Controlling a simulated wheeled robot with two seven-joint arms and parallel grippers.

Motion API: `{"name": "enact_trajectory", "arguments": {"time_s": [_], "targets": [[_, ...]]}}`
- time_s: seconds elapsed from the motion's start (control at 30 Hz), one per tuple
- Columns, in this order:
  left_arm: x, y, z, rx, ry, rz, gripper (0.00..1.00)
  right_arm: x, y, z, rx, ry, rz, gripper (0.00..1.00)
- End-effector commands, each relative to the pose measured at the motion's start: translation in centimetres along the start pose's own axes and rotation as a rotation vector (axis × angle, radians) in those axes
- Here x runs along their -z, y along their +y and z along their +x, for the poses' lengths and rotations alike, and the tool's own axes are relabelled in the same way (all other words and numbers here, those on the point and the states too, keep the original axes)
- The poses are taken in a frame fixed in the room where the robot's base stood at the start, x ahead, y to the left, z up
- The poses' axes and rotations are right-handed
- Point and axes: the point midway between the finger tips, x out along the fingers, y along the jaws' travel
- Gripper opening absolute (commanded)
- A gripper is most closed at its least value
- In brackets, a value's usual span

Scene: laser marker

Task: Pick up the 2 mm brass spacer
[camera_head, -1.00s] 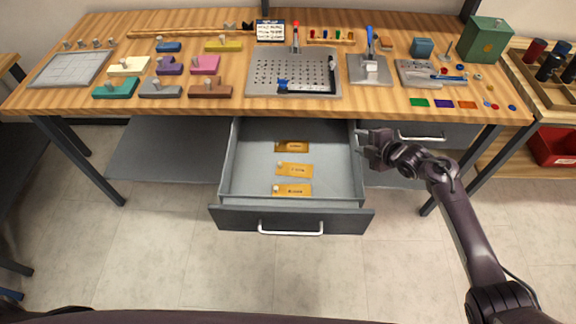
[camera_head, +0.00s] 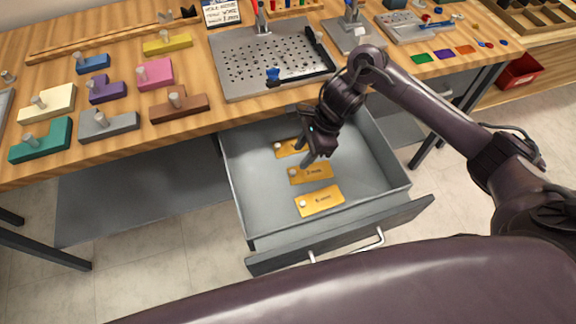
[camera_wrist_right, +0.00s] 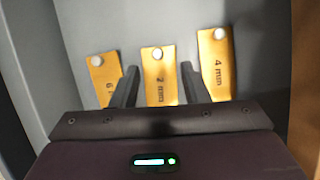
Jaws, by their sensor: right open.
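The 2 mm brass spacer (camera_head: 311,173) is a flat gold plate with a pale round knob, lying in the middle of the open drawer (camera_head: 243,195). Its "2 mm" print shows in the right wrist view (camera_wrist_right: 160,90). My right gripper (camera_head: 307,157) is over the drawer, near this spacer. In the right wrist view my open fingers (camera_wrist_right: 158,85) appear on either side of the plate, with nothing between them gripped; their height above it is hard to judge. My left gripper is not in view.
The 6 mm spacer (camera_head: 320,200) lies nearer the drawer front. The 4 mm spacer (camera_wrist_right: 215,62) lies toward the back, partly hidden by my gripper in the head view. Drawer walls and the wooden bench (camera_head: 200,115) edge surround the space.

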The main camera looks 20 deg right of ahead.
Motion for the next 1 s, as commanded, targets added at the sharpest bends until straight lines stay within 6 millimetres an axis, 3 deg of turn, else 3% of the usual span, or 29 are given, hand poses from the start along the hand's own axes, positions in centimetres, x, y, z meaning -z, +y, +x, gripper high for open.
{"name": "enact_trajectory", "arguments": {"time_s": [0.13,0.27,0.53,0.7,0.83,1.0], "targets": [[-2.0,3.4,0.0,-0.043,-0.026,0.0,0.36,-0.1,0.2,1.8,-0.005,-0.002,-0.002,0.41],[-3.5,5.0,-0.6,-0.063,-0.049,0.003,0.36,-0.1,0.2,3.0,-0.006,-0.002,0.002,0.41],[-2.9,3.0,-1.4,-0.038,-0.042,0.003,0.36,0.1,0.1,6.8,-0.002,-0.003,0.002,0.41],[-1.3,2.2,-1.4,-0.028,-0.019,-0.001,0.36,0.2,0.1,7.4,0.0,-0.002,0.001,0.41],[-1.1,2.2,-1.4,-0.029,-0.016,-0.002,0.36,0.2,0.1,7.4,0.0,-0.002,0.001,0.41],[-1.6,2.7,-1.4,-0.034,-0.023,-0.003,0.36,0.2,0.1,7.4,0.0,-0.002,0.001,0.19]]}}
